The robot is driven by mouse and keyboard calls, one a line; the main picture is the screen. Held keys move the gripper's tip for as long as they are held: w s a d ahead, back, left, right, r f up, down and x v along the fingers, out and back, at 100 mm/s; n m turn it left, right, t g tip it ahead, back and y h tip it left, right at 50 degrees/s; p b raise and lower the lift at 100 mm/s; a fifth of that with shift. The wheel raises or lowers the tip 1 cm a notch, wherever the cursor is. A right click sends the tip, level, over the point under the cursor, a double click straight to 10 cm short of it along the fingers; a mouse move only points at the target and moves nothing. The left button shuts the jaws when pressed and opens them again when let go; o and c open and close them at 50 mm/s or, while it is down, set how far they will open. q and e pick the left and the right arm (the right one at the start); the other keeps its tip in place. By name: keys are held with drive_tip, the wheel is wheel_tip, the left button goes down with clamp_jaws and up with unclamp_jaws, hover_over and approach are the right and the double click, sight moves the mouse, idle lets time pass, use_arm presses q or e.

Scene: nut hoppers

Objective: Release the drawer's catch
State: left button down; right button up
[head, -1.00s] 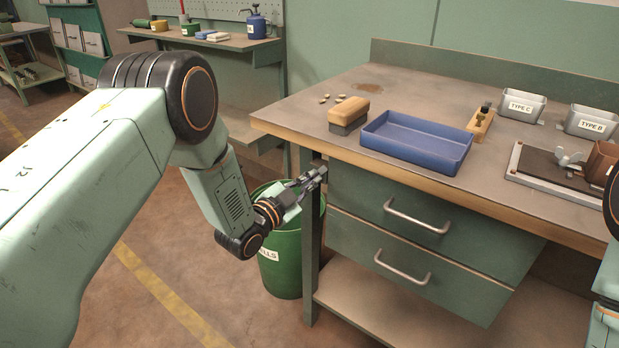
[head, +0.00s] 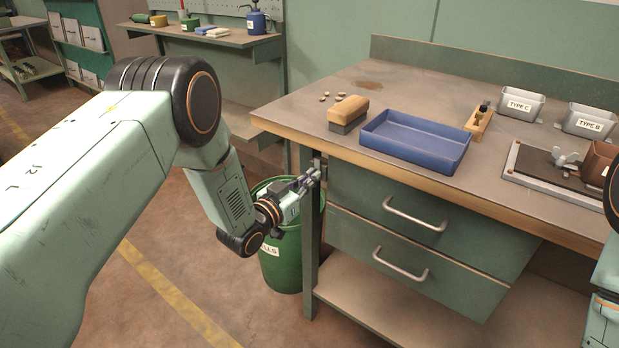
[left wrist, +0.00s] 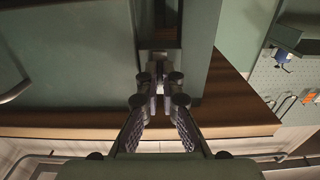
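The green upper drawer (head: 365,200) under the bench top is shut, with a bar handle (head: 414,214). A small metal catch (head: 317,160) seems to sit on the post at the drawer's left, just under the bench edge. My left gripper (head: 314,175) is right at it, and its fingers hide most of it. In the left wrist view my left fingertips (left wrist: 158,90) come close together on either side of a thin grey piece. I cannot tell whether they press on it. My right gripper is out of view; only my right arm shows at the right edge.
A lower drawer (head: 410,260) hangs below, also shut. A green bin (head: 281,262) stands behind the bench leg (head: 311,250), close to my left gripper. On the bench top are a blue tray (head: 380,151), a brush (head: 347,115) and several small nuts.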

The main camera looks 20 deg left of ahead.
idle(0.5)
use_arm(q)
drive_tip(key=c, duration=1.5)
unclamp_jaws()
drive_tip(key=shift+c, duration=0.2)
drive_tip(key=v, duration=1.2)
